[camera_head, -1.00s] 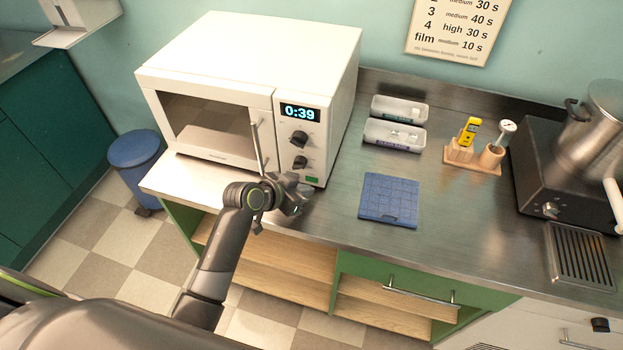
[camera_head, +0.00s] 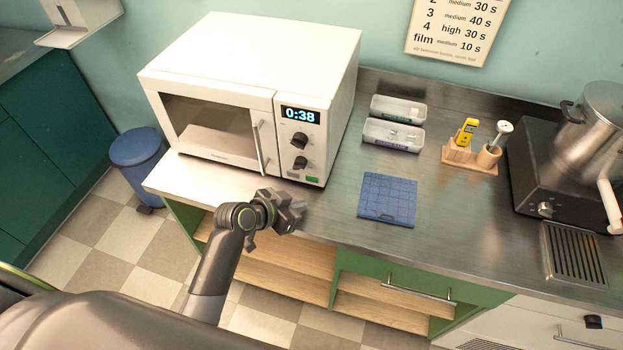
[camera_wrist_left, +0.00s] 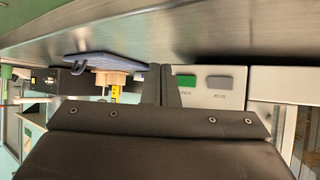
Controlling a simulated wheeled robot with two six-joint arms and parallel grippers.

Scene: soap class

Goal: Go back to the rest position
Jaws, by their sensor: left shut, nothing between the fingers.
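My left gripper (camera_head: 297,212) is in front of the counter's front edge in the head view, below and to the right of the microwave's handle. It is shut and empty. In the left wrist view its fingers (camera_wrist_left: 161,86) are together, in front of the counter edge. The white microwave (camera_head: 235,95) stands on the counter with its door closed, and its display reads 0:38. The gripper is apart from it. My right gripper is not in view.
The steel counter (camera_head: 335,215) carries a blue mat (camera_head: 388,199), two white trays (camera_head: 393,134), a wooden holder (camera_head: 470,158) with a yellow device, and a pot (camera_head: 585,125) on a hot plate. A blue bin (camera_head: 138,160) stands left. Open shelves (camera_head: 285,270) lie below.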

